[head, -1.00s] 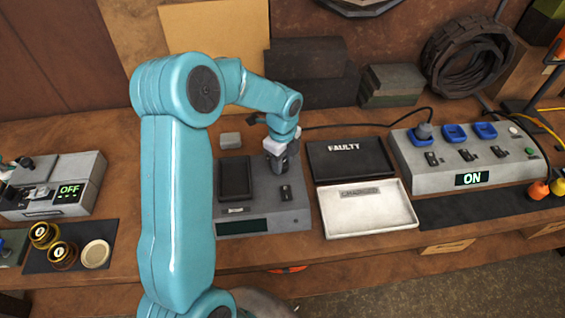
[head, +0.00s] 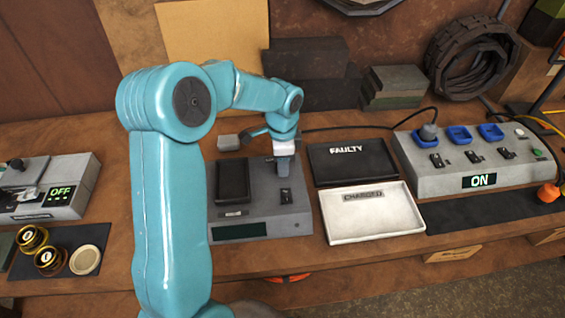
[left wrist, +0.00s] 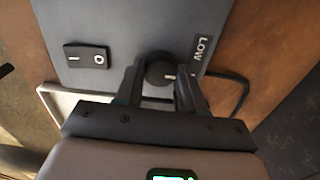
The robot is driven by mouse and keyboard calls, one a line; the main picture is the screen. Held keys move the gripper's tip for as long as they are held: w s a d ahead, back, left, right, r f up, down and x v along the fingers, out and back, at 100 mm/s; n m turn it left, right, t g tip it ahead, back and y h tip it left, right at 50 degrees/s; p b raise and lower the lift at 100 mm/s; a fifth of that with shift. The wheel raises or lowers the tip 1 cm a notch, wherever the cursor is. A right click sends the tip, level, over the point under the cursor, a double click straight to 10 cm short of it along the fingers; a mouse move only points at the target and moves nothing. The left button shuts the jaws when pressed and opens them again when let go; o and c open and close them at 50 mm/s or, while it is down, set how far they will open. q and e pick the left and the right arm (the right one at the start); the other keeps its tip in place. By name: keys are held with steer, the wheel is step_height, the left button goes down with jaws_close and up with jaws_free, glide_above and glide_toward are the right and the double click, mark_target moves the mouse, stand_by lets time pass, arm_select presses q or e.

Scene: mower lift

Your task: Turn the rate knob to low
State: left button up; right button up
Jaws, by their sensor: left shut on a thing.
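A short white mark shows on the knob's right side in the left wrist view, a little below the label's direction and close to the finger. My left gripper (head: 284,168) is over the back right part of the charger (head: 260,229). In the left wrist view, its two fingers (left wrist: 158,88) are shut on the knob, one on each side. The fingers hide the knob in the head view. My right gripper is not in view.
A rocker switch (head: 285,197) and a black plate (head: 233,181) are on the charger; its display is dark. To the right are a black FAULTY tray (head: 345,175), a white CHARGED tray (head: 400,222) and a power strip (head: 440,178) reading ON.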

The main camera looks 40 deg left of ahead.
arm_select(q)
steer(key=shift+a+r+n, duration=0.1)
steer(key=shift+r+n, duration=0.05)
steer(key=shift+n, duration=0.15)
stand_by(0.4)
steer(key=o, duration=1)
steer(key=shift+o, duration=0.2)
steer(key=shift+r, duration=0.45)
step_height(320, 180, up, 15)
steer(key=shift+r, duration=0.2)
